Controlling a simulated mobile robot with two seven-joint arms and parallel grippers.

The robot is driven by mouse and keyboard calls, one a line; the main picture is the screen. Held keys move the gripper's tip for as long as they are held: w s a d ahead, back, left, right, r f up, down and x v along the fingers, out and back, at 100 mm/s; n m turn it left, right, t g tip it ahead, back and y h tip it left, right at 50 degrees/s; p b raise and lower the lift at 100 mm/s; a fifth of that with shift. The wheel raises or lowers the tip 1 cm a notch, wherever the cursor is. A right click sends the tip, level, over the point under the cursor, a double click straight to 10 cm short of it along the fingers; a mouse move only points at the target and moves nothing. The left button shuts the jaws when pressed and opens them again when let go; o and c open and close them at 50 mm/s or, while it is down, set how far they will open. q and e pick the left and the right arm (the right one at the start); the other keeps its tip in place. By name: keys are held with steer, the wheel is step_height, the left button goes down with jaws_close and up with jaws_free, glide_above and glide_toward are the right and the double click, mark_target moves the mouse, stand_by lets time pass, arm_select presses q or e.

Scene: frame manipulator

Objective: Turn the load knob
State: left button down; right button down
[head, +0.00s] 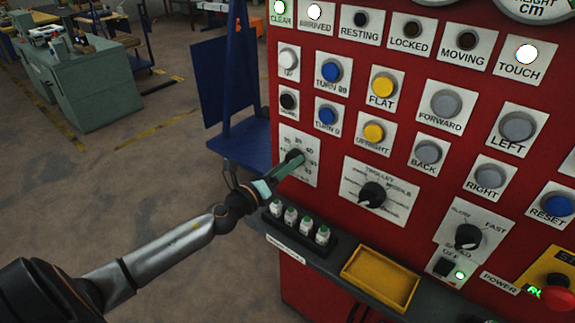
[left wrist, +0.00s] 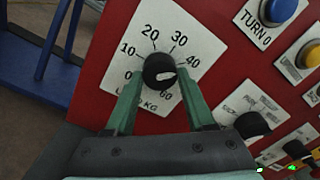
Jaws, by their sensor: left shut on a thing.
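The load knob (head: 295,155) is a black round knob on a white dial plate (head: 313,177) at the left of the red panel. In the left wrist view the load knob (left wrist: 159,70) shows a white mark at its lower right side, and the scale around it is marked in KG. My left gripper (head: 290,163) reaches it from the lower left with green fingers. In the left wrist view the fingers (left wrist: 160,88) stand on either side of the knob, shut on it. The exact pointer reading is hard to tell. My right gripper is not in view.
A second dial knob (head: 372,195) sits right of the load dial, and a speed knob (head: 468,237) further right. Below are several small white-and-green items (head: 299,225) in a black holder and a yellow tray (head: 380,279) on the ledge. Coloured buttons fill the panel above.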

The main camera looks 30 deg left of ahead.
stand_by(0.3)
arm_select(q)
steer(key=shift+c, duration=1.2)
jaws_free()
steer(key=shift+s, duration=0.1)
steer(key=s+a+b, duration=0.1)
steer(key=s+b, duration=0.2)
steer(key=s, duration=0.9)
steer(key=shift+s+a+f, duration=0.15)
steer(key=shift+a, duration=0.05)
steer(key=s+d+f+n+g+y+p, duration=0.1)
steer(key=s+d+f+n+g+p, duration=0.3)
steer(key=f+n, duration=0.65)
steer(key=s+d+f+n+g+y, duration=0.1)
steer(key=s+d+f+n+g, duration=0.2)
steer(key=s+d+f+n, duration=0.55)
steer(key=s+d+f+n+g+h, duration=0.2)
steer(key=d+f+n, duration=0.3)
steer(key=n, duration=0.3)
steer(key=shift+d+f+n, duration=0.3)
steer(key=shift+d+f, duration=0.05)
steer(key=shift+d, duration=0.4)
